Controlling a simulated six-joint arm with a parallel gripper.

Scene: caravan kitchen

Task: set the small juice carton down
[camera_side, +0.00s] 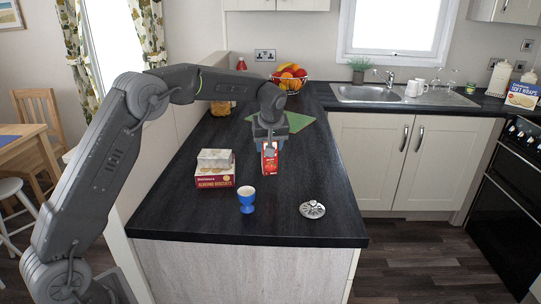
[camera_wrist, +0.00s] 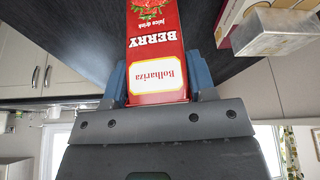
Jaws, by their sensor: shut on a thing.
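The small juice carton (camera_side: 270,163) is red with a white label and stands upright over the dark worktop (camera_side: 290,225) in the side view. In the wrist view the carton (camera_wrist: 155,55) shows its label upside down, reading "Bolhariza" and "BERRY juice drink". My gripper (camera_side: 268,147) is above it, pointing down, with blue fingers on either side of its upper part. In the wrist view my gripper (camera_wrist: 158,82) is shut on the carton. I cannot tell whether the carton's base touches the worktop.
A green mat (camera_side: 298,121) and fruit bowl (camera_side: 290,86) lie behind. Worktop to the right is clear.

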